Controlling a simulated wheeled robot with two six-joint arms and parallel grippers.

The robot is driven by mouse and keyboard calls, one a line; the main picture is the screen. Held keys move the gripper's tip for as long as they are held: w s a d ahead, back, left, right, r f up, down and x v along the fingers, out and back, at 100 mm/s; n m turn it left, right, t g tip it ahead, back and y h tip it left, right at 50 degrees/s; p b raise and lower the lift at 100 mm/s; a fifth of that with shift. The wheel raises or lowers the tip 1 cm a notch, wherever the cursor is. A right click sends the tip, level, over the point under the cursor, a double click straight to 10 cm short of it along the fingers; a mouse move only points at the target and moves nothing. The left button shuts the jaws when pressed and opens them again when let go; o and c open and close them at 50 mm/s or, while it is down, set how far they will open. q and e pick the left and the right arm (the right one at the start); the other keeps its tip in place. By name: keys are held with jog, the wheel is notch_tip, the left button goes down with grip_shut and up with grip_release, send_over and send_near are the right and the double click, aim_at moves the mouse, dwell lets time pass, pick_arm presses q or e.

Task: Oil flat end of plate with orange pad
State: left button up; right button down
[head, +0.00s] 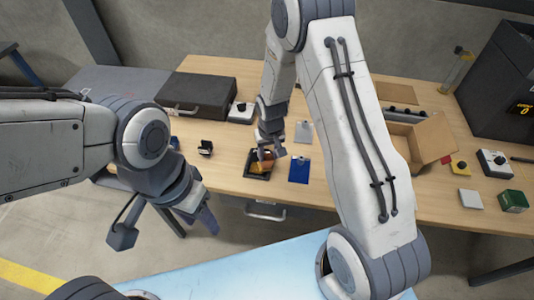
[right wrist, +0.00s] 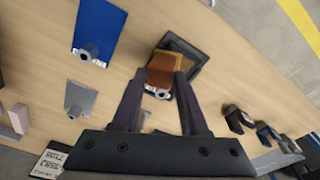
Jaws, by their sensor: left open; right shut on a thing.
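My right gripper (right wrist: 160,90) is shut on the orange pad (right wrist: 162,66), a small orange-brown block with a darker brown side. In the head view, the right gripper (head: 267,153) holds the pad low over the black tray (head: 259,175). The tray (right wrist: 195,52) shows behind the pad in the right wrist view; I cannot tell whether they touch. A round metal knob with a white edge (right wrist: 161,93) shows between the fingers, its base partly hidden. A blue plate (head: 299,172) and a grey plate (head: 304,132) lie nearby. My left gripper (head: 200,212) is open and empty before the table.
A dark case (head: 197,96) stands at the back left. A small black holder (head: 205,148) is left of the tray. Bare wood (head: 230,168) lies around the tray.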

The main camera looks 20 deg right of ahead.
aim_at(268, 158)
jog(key=shift+w+a+r+p, duration=0.1)
jog(key=shift+r+p, duration=1.7)
jog(key=shift+r, duration=0.95)
jog(key=shift+f, duration=0.1)
